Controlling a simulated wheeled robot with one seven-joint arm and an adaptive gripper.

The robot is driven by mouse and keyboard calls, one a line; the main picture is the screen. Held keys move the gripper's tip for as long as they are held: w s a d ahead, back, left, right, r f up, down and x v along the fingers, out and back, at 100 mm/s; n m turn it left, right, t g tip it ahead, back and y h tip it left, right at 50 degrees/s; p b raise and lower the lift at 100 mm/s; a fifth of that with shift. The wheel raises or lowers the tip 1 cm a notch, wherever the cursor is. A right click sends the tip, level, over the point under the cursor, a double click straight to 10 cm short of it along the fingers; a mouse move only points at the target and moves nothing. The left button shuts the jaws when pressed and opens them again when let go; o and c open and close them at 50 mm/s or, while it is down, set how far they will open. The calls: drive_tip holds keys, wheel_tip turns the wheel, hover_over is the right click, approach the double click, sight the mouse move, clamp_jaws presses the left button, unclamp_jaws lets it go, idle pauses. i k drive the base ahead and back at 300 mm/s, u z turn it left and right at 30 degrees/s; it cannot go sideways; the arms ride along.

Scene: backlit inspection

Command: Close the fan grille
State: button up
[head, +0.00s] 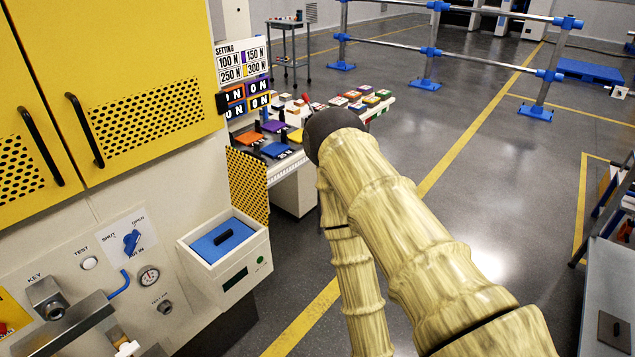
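A yellow perforated panel (248,186) stands out edgewise from the side of the pale machine, to the right of the yellow doors. It looks like the fan grille, swung open, but its hinge and the opening behind it are not visible. My arm, in a pale yellow ribbed sleeve, rises from the bottom right and bends at a dark joint, to the right of the panel and apart from it in the picture. The gripper is out of view.
Yellow cabinet doors (130,75) with black handles fill the upper left. A bench with coloured blocks (272,150) stands behind. Rails (430,50) cross the back; open floor lies right.

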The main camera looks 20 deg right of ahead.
sight(247, 175)
drive_tip(key=z, duration=1.7)
drive_tip(key=i, duration=2.35)
drive_tip(key=u, duration=3.2)
